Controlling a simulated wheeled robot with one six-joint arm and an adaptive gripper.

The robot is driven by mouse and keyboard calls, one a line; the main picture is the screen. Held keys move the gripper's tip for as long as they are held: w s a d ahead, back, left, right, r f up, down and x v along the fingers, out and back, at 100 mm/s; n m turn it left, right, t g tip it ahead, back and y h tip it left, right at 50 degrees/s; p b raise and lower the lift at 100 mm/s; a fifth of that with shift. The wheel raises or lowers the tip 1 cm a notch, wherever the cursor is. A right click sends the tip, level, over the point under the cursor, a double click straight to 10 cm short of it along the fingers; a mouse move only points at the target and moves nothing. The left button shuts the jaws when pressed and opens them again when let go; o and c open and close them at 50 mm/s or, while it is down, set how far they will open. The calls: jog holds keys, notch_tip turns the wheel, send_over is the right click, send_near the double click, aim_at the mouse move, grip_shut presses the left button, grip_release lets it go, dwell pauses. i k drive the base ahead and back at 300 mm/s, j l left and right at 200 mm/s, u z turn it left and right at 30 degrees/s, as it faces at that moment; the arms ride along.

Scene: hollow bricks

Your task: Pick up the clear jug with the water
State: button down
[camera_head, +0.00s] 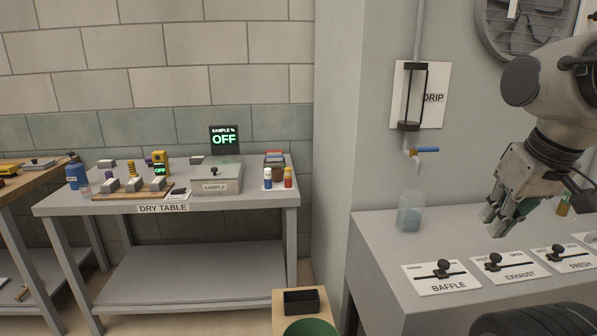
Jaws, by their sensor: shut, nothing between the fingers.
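The clear jug (410,213) stands upright near the left back part of the grey bench on the right. It holds bluish water in its lower part. My gripper (493,226) points down over the same bench, to the right of the jug and apart from it. Its fingers are shut with nothing in them. The jug is fully in view, and I cannot make out a handle on it.
Baffle (444,270), exhaust (495,264) and fresh (567,254) levers line the bench front. A blue-handled tap (424,150) sticks out above the jug. A small bottle (563,204) stands right of my gripper. The dry table (120,203) at left holds several items.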

aim_at(412, 204)
jog(key=i+j, duration=0.1)
jog(key=j, duration=0.95)
jog(key=i+j+z, duration=0.1)
jog(key=j, duration=0.45)
